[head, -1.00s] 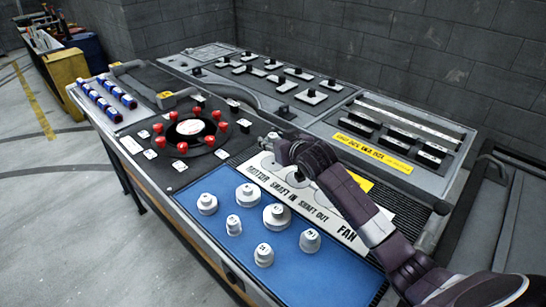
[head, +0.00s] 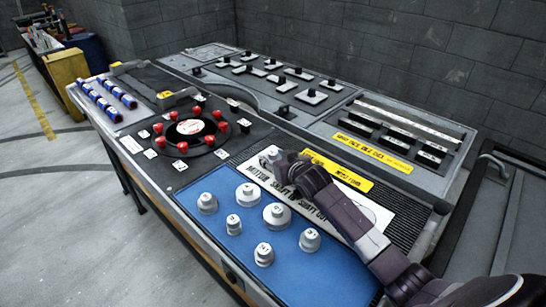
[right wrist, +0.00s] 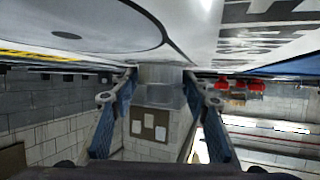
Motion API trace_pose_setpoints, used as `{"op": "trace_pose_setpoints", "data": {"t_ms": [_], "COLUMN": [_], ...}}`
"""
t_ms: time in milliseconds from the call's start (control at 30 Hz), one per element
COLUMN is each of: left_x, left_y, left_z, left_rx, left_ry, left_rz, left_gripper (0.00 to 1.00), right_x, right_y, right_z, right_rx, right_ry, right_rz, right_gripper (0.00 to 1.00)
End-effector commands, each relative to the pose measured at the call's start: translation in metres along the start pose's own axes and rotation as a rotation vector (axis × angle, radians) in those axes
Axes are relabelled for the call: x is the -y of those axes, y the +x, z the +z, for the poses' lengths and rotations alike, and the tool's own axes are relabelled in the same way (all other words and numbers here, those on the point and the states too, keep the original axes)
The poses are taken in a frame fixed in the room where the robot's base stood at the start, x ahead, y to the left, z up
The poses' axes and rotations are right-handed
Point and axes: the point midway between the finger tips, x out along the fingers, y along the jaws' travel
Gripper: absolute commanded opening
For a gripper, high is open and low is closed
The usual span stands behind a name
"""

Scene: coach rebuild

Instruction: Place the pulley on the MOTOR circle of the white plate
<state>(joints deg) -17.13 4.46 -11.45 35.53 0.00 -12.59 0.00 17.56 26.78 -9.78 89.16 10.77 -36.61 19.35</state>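The white plate (head: 375,212) lies behind the blue mat, with printed words along its front edge. My right gripper (head: 268,156) is low over the plate's left end, by the MOTOR word. In the right wrist view, its fingers (right wrist: 160,88) stand on both sides of a grey block-like piece, seemingly the pulley (right wrist: 160,75), close to the plate's surface. The MOTOR circle is mostly hidden, so contact with the plate is unclear. My left gripper is not in view.
Several white pulleys (head: 276,215) stand on the blue mat (head: 200,240). A black panel with red knobs (head: 208,139) lies to the left of the plate. A yellow label (head: 340,170) lies behind my wrist. Grey panels with black switches fill the back.

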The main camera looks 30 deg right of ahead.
Motion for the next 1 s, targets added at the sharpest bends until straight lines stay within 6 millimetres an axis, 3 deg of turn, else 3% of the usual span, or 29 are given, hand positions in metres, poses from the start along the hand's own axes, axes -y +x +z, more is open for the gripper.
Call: {"op": "trace_pose_setpoints", "data": {"t_ms": [100,533,1000], "left_x": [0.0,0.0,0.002], "left_y": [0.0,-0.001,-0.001], "left_z": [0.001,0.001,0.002], "left_rx": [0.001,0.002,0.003], "left_ry": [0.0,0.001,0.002], "left_rz": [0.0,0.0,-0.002], "left_gripper": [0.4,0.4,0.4], "right_x": [0.0,0.0,0.0], "right_y": [0.0,-0.009,-0.089], "right_z": [-0.001,-0.003,-0.002], "right_rx": [0.0,-0.001,0.0], "right_ry": [0.0,0.0,0.0], "right_rz": [0.0,0.0,0.0], "right_gripper": [0.57,0.57,0.57]}}
